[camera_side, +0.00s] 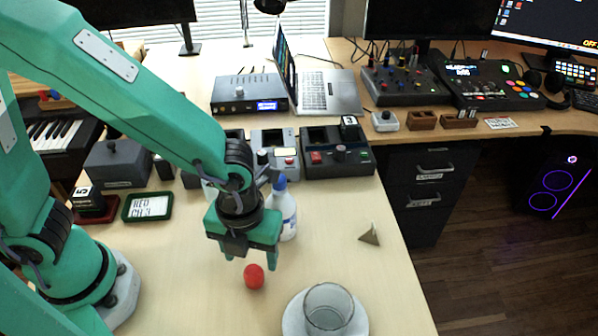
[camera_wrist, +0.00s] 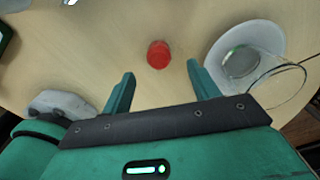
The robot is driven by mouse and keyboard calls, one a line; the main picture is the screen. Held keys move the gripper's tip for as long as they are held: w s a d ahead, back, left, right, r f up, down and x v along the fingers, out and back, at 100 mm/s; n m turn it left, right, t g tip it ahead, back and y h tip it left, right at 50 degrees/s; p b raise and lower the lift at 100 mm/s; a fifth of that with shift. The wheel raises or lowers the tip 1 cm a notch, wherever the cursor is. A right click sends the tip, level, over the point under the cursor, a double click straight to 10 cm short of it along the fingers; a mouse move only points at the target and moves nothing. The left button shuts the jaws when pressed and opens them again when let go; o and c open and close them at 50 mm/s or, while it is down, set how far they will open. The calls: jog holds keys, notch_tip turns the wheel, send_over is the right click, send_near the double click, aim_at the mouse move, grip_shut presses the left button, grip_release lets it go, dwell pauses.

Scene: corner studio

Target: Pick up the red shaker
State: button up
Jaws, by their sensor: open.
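The red shaker (camera_side: 254,276) is a small rounded red piece standing on the pale wooden desk. It also shows in the wrist view (camera_wrist: 158,54), ahead of the gap between my fingertips. My gripper (camera_side: 249,262) is open and empty, with its fingers pointing down above and just behind the shaker in the side view. In the wrist view the two green fingers of my gripper (camera_wrist: 160,80) are spread apart, and the shaker lies beyond their tips. I see no contact between the fingers and the shaker.
A glass (camera_side: 329,308) on a white saucer (camera_side: 292,322) stands to the right of the shaker. A white spray bottle (camera_side: 283,212) with a blue top stands behind my gripper. A small pyramid (camera_side: 370,236) lies near the desk's right edge. Several grey devices line the back.

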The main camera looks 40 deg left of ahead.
aim_at(252, 271)
jog(key=shift+f, duration=0.95)
jog(key=shift+s+f, duration=0.1)
jog(key=shift+f, duration=2.5)
jog(key=shift+c, duration=0.2)
jog(key=c, duration=1)
